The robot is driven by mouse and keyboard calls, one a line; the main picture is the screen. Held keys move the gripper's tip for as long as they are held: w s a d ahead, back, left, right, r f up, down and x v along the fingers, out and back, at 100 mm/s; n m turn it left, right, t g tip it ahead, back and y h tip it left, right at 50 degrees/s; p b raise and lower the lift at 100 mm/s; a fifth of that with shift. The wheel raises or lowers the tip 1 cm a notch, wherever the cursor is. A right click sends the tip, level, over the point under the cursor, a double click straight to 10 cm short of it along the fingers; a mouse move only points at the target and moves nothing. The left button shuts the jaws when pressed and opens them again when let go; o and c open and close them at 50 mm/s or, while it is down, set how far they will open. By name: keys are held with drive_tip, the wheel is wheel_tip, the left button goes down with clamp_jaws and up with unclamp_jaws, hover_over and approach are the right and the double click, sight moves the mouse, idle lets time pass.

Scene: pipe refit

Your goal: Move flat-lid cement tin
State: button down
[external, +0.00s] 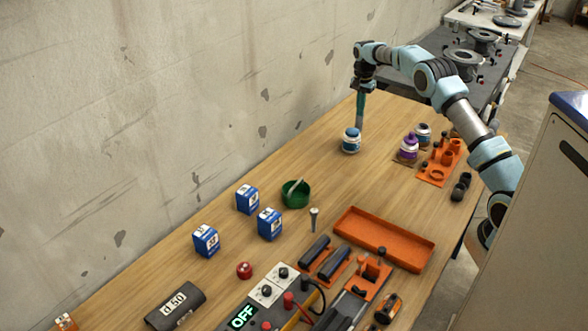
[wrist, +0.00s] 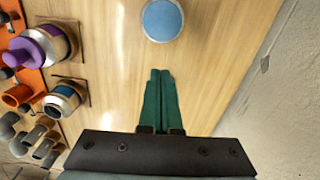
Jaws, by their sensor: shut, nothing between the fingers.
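A tin with a flat blue lid (external: 351,140) stands upright on the wooden bench, apart from the other tins. In the wrist view its round blue lid (wrist: 162,20) is at the top edge, beyond the fingertips. My gripper (external: 359,125) points down just behind and above this tin in the external view. In the wrist view my gripper's (wrist: 160,73) green fingers are together and empty, with bare wood around the tips.
An orange holder with pipe fittings (external: 440,163) lies right of the tins. A green bowl (external: 295,194), blue boxes (external: 248,199) and an empty orange tray (external: 384,239) are nearer the camera. The wall (external: 180,110) runs along the left. Bench between tin and bowl is clear.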

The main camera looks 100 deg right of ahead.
sight(358, 134)
drive_tip(key=shift+m, duration=0.4)
drive_tip(key=s+f+p, duration=0.1)
drive_tip(key=f, duration=0.2)
drive_tip(key=f+p, duration=0.1)
drive_tip(key=f, duration=0.3)
drive_tip(key=s+d+f+p, duration=0.1)
drive_tip(key=f, duration=0.2)
drive_tip(key=shift+s+d+f, duration=0.1)
drive_tip(key=shift+s+f, duration=0.05)
drive_tip(key=shift+s, duration=0.2)
drive_tip(key=shift+w+a+r+p, duration=0.25)
drive_tip(key=shift+w+a+p, duration=0.35)
drive_tip(key=shift+w+a, duration=0.3)
drive_tip(key=shift+w+a+f, duration=0.25)
drive_tip(key=shift+w+a, duration=0.2)
drive_tip(key=shift+w, duration=0.1)
drive_tip(key=w+a+b, duration=0.2)
drive_tip(key=w+a, duration=1.2)
drive_tip(key=shift+w+a, duration=0.15)
drive_tip(key=shift+a, duration=0.05)
